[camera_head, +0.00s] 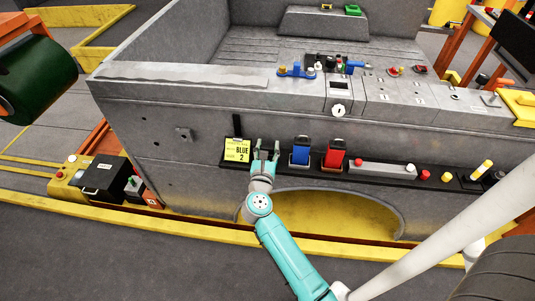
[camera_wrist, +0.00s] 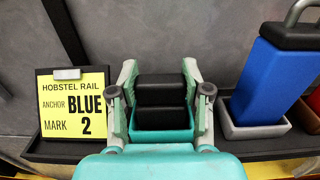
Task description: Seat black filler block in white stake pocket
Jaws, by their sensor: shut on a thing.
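The black filler block (camera_wrist: 160,95) shows in the wrist view as a black body with a groove across it. My gripper (camera_wrist: 161,92) is shut on it, with one pale finger on each side. In the head view my gripper (camera_head: 264,150) is low against the grey side wall, at the black ledge between the yellow card and the blue block. I cannot identify the white stake pocket with certainty in either view.
The yellow "BLUE 2" card (camera_wrist: 75,105) stands left of my gripper. The blue block (camera_wrist: 270,80) stands in a pale holder (camera_wrist: 258,130) to the right. The red block (camera_head: 334,153) is further right. The grey bed top (camera_head: 190,73) lies above, with switches and fittings to the right.

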